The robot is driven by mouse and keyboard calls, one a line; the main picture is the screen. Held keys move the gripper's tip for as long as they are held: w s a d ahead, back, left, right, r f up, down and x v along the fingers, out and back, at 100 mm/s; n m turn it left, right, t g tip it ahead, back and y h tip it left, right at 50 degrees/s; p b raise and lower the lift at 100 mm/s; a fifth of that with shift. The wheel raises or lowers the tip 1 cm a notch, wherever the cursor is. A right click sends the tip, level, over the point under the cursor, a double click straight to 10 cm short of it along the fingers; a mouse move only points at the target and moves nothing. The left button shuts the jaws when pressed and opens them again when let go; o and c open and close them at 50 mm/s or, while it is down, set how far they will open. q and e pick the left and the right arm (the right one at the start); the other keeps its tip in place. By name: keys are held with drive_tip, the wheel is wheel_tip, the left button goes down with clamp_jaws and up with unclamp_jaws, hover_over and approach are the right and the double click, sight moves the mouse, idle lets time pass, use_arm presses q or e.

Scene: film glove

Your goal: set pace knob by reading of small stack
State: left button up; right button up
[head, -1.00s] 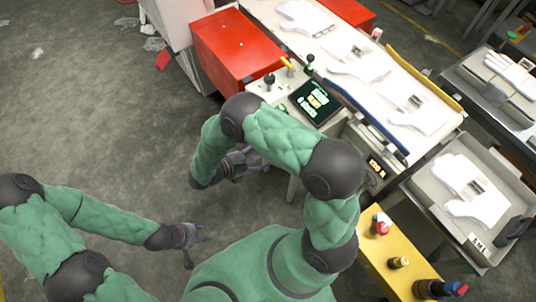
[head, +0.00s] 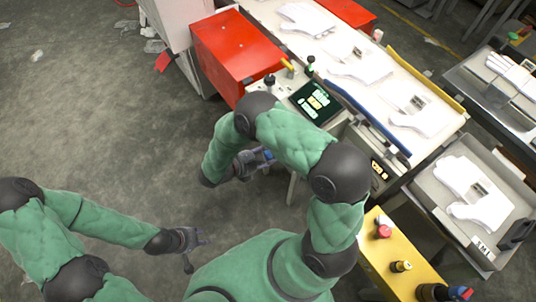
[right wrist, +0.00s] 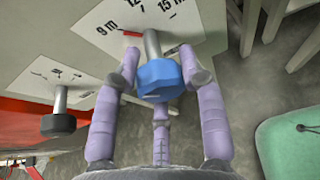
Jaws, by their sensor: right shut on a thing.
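A short red mark lies near the 9 m and 12 side. My right gripper (right wrist: 163,85) has its lilac fingers closed around the knob; in the head view it (head: 262,160) is at the near side of the machine. My left gripper (head: 197,252) hangs over bare floor with fingers spread, empty. A small display (head: 381,170) with orange digits is partly hidden by my right arm; its digits are unclear.
A black knob (right wrist: 58,122) stands left of the blue one. A green-lit screen (head: 315,101), a red box (head: 237,58) and white gloves (head: 365,67) are on the machine. A grey tray (head: 437,187) holds gloves.

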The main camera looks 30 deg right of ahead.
drive_tip(key=shift+m, duration=0.3)
drive_tip(key=m+t, duration=0.2)
drive_tip(key=m, duration=0.1)
drive_tip(key=shift+r+t, duration=0.1)
drive_tip(key=shift+t, duration=0.2)
drive_tip(key=m+t, duration=0.1)
drive_tip(key=m, duration=0.1)
drive_tip(key=m+t+h, duration=0.1)
drive_tip(key=m, duration=0.1)
drive_tip(key=shift+s+m+t, duration=0.1)
drive_tip(key=shift+m+t, duration=0.2)
drive_tip(key=shift+m, duration=0.1)
idle(0.5)
drive_tip(key=o, duration=1.1)
drive_tip(key=shift+d, duration=0.1)
drive_tip(key=shift+o, duration=0.2)
